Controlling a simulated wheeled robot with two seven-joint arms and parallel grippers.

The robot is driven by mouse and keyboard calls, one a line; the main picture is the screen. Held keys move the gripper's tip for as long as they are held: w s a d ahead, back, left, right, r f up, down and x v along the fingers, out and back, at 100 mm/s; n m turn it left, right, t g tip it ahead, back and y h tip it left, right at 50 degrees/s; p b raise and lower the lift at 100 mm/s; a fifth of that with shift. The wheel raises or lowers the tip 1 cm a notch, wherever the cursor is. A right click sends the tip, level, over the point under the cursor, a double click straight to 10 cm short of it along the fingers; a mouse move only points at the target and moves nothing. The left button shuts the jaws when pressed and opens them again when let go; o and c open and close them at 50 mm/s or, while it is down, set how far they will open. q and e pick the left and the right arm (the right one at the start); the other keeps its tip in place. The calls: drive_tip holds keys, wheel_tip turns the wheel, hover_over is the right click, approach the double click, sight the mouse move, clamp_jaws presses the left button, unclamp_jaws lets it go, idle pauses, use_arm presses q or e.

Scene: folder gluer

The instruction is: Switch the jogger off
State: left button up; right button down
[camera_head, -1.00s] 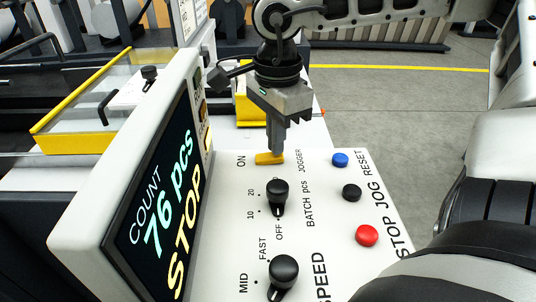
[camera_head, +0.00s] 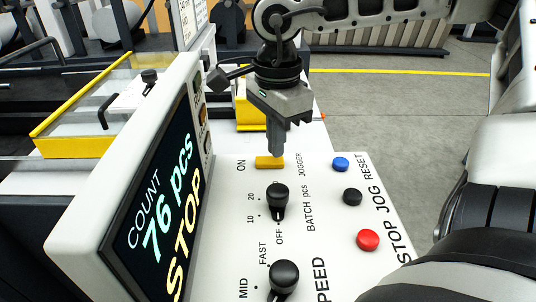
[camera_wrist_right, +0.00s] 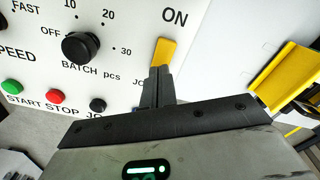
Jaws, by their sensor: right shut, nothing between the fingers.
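The yellow jogger switch (camera_head: 270,162) sits near the far edge of the white control panel (camera_head: 225,220), between the words ON and JOGGER. In the right wrist view the yellow switch (camera_wrist_right: 163,53) lies just beyond my fingertips, below the word ON. My right gripper (camera_head: 276,152) is shut and empty, pointing down with its fingertips at the switch; it also shows in the right wrist view (camera_wrist_right: 158,72). The tips look to touch or nearly touch the switch; I cannot tell which. My left gripper is not in view.
Black BATCH (camera_head: 277,197) and SPEED (camera_head: 284,276) knobs stand on the panel nearer me. Blue RESET (camera_head: 340,164), black JOG (camera_head: 352,196) and red STOP (camera_head: 368,240) buttons line its right side. The display (camera_head: 160,220) on the left reads COUNT 76 pcs, STOP.

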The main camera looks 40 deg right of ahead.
wheel_tip(320, 180, up, 3)
drive_tip(key=shift+f+p, duration=0.2)
drive_tip(key=shift+p, duration=0.45)
drive_tip(key=shift+r+p, duration=0.9)
drive_tip(key=shift+r, duration=0.7)
